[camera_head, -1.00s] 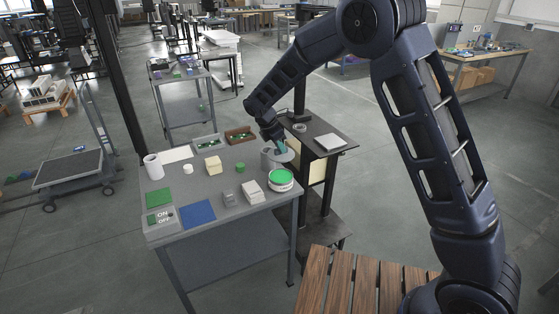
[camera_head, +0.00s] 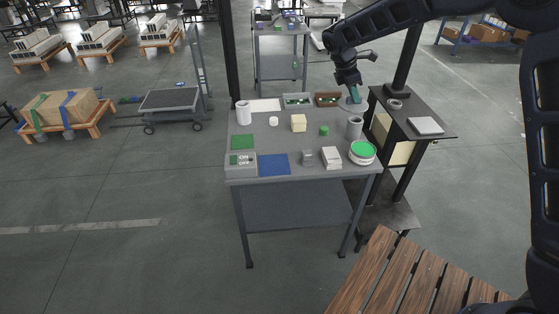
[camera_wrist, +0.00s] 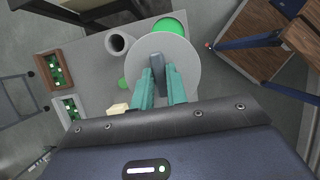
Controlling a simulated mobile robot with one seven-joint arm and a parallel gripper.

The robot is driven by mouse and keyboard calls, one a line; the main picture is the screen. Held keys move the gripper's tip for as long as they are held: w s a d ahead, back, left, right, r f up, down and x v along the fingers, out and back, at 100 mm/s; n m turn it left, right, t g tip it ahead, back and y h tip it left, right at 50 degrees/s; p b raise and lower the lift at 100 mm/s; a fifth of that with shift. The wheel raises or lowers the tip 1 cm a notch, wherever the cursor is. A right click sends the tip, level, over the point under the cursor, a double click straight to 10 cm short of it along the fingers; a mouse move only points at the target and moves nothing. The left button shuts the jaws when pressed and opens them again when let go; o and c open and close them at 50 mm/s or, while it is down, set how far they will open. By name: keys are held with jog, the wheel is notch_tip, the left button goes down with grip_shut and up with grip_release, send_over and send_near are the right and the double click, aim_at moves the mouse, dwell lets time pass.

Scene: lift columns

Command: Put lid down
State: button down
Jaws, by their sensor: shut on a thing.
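The lid is a flat light-grey disc (camera_wrist: 188,68) with a dark upright handle, facing the wrist camera. My gripper (camera_wrist: 159,80) is shut on the lid's handle with its teal fingers on either side. In the head view my gripper (camera_head: 355,90) holds the lid (camera_head: 352,105) at the back right of the grey table (camera_head: 285,160), beyond the canister. The grey canister (camera_head: 355,128) stands upright with its top open; its open mouth (camera_wrist: 117,41) also shows in the wrist view, beside the lid. I cannot tell how high the lid is above the table.
A blue mat (camera_head: 274,164) and a green mat (camera_head: 242,142) lie flat on the left. Two parts trays (camera_head: 298,100) sit at the back. A dark stand (camera_head: 420,110) rises on the right.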

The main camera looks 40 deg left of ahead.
jog(key=s+a+f, duration=0.2)
jog(key=s+a, duration=0.7)
jog(key=s, duration=0.2)
jog(key=s+a+f, duration=0.2)
jog(key=s+a, duration=0.8)
notch_tip(320, 180, down, 20)
jog(key=shift+s+f, duration=0.1)
jog(key=shift+s, duration=0.05)
jog(key=shift+d+f, duration=0.1)
jog(key=shift+f, duration=0.05)
jog(key=c, duration=1.4)
grip_release()
jog(key=v, duration=1.2)
